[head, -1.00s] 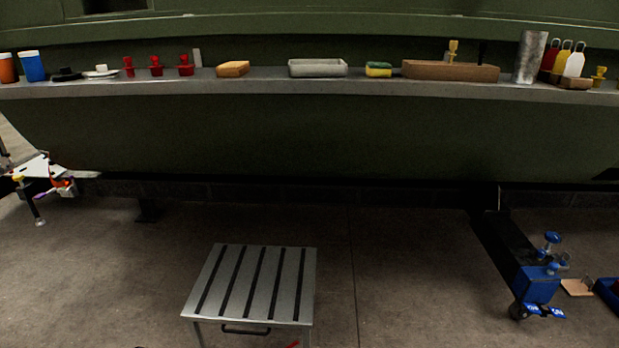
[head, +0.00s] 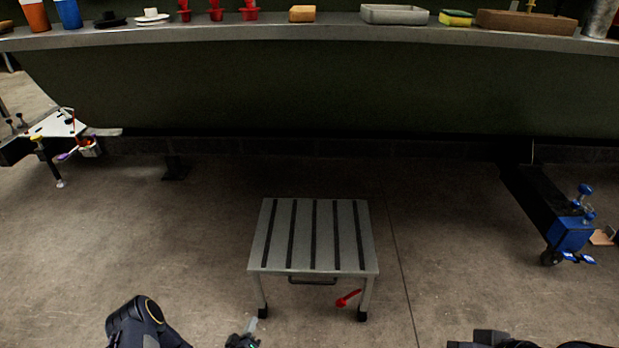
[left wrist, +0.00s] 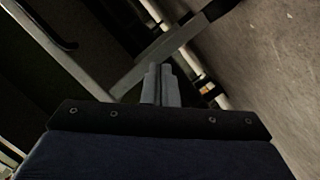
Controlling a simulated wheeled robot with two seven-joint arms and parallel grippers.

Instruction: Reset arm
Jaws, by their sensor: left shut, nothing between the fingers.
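My left gripper (head: 249,328) is at the bottom edge of the head view, in front of and below the grey slatted step stool (head: 315,240). In the left wrist view the two grey fingers (left wrist: 161,86) are shut together with nothing between them. My left arm shows at the bottom left of the head view. Dark parts of my right arm show at the bottom right, but the right gripper is out of the picture.
A red tool (head: 347,298) is by the stool's front right leg. A grey shelf (head: 330,38) with cups, a tray (head: 394,14) and sponges runs along the green fuselage. A blue wheeled stand (head: 571,234) is at right. The floor around the stool is mostly clear.

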